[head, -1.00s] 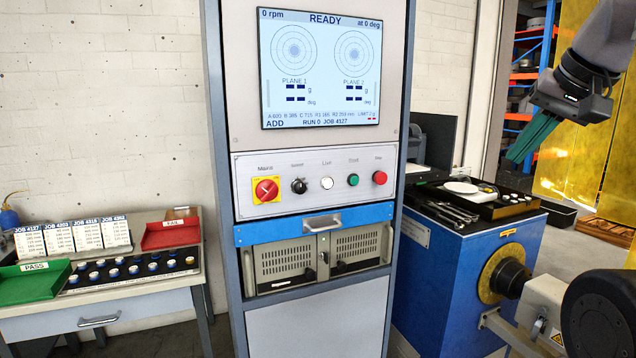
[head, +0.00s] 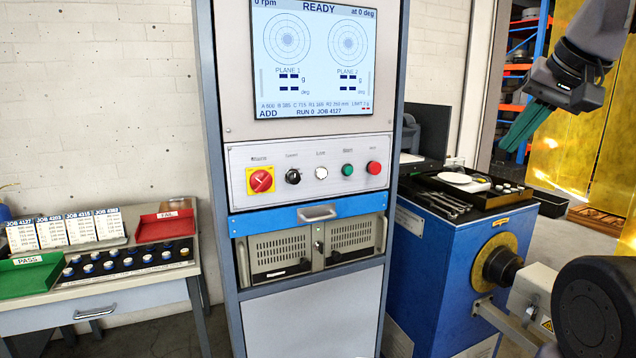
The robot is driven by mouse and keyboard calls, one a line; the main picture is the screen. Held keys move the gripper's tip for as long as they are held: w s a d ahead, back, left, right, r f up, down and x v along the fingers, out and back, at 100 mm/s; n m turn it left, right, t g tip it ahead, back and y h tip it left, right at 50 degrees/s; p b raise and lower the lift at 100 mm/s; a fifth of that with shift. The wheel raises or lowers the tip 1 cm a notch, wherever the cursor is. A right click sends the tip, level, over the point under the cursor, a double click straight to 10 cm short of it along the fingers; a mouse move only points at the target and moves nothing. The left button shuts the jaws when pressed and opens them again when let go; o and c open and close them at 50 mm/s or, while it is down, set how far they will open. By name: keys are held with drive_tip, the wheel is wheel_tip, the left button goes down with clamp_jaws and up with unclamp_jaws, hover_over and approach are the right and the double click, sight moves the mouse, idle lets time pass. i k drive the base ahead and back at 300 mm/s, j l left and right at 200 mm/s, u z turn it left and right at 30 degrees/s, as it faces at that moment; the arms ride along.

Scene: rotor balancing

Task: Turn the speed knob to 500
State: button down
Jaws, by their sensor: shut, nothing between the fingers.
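The black speed knob (head: 293,176) sits on the white control panel (head: 335,196), second from the left, between the red and yellow main switch (head: 261,181) and a white button (head: 321,173). Its pointer setting and small label are too small to read. The screen (head: 322,55) above shows READY, 0 rpm and JOB 4127. My gripper (head: 517,137), with green fingers, is at the upper right, shut and empty. It is well apart from the panel, to the right of the cabinet.
A green button (head: 347,170) and a red button (head: 373,168) are to the right on the panel. A blue machine (head: 405,275) with a tool tray stands at right. A table (head: 150,290) with PASS and FAIL trays stands at left.

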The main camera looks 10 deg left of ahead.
sight(293, 178)
drive_tip(key=k+j+u, duration=0.4)
drive_tip(key=k+j, duration=0.5)
